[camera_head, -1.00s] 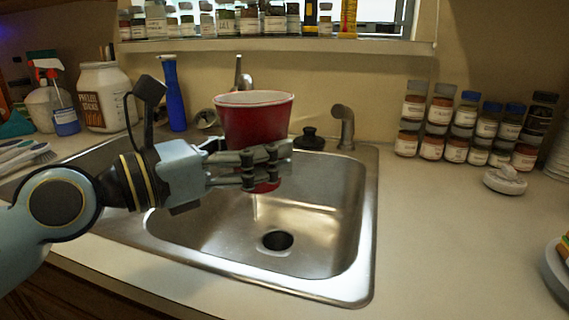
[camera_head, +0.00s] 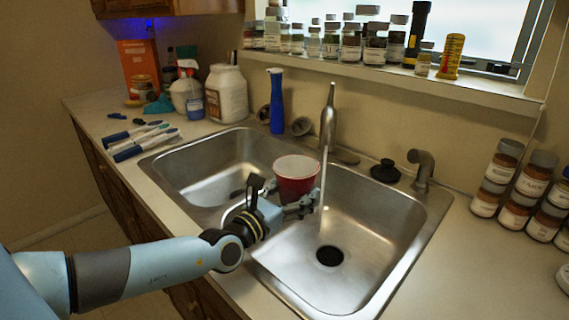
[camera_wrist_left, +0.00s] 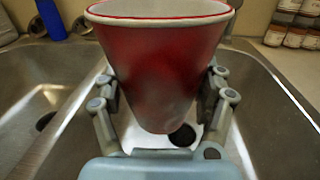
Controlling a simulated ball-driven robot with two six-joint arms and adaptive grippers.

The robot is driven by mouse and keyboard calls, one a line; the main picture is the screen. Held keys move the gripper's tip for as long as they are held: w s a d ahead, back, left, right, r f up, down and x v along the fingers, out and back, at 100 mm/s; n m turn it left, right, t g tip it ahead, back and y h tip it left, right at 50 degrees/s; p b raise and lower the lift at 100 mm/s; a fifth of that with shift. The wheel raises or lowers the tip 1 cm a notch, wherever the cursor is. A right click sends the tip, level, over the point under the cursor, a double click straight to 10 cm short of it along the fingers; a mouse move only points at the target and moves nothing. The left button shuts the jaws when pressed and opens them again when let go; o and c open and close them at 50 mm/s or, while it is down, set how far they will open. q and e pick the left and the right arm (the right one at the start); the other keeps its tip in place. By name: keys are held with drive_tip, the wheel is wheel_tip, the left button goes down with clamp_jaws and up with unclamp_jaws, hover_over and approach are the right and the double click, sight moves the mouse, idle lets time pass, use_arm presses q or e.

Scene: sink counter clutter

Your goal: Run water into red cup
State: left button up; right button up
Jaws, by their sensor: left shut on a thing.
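The red cup (camera_head: 296,180) with a white rim is upright above the divider of the double sink. My left gripper (camera_head: 300,206) is shut on it from the front. In the left wrist view the cup (camera_wrist_left: 160,70) stands between the two fingers of my left gripper (camera_wrist_left: 165,105). The faucet (camera_head: 328,118) rises behind the sink. A pale stream of water (camera_head: 322,180) falls from it just right of the cup, apart from it, toward the right basin. The inside of the cup is mostly hidden. My right gripper is not in view.
The right basin (camera_head: 370,235) has a dark drain (camera_head: 329,256). A blue bottle (camera_head: 276,100), a white jar (camera_head: 226,95) and brushes (camera_head: 145,143) stand or lie around the left basin. Spice jars (camera_head: 518,200) are stacked at the right.

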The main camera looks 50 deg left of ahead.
use_arm(q)
drive_tip(key=shift+s+a+f+n+y+p, duration=0.2)
drive_tip(key=shift+s+a+n+y+p, duration=0.15)
drive_tip(key=shift+s+a+y, duration=0.45)
drive_tip(key=shift+w+a+f, duration=0.2)
drive_tip(key=shift+w, duration=0.05)
drive_tip(key=w+a+f+b, duration=0.1)
drive_tip(key=w+f+b, duration=0.1)
drive_tip(key=w+b, duration=0.3)
drive_tip(key=w+a+f+b, duration=0.1)
drive_tip(key=w+b, duration=0.3)
drive_tip(key=w, duration=0.6)
drive_tip(key=shift+w+a+f+b, duration=0.2)
drive_tip(key=shift+a+f+b, duration=0.05)
drive_tip(key=shift+f+b, duration=0.2)
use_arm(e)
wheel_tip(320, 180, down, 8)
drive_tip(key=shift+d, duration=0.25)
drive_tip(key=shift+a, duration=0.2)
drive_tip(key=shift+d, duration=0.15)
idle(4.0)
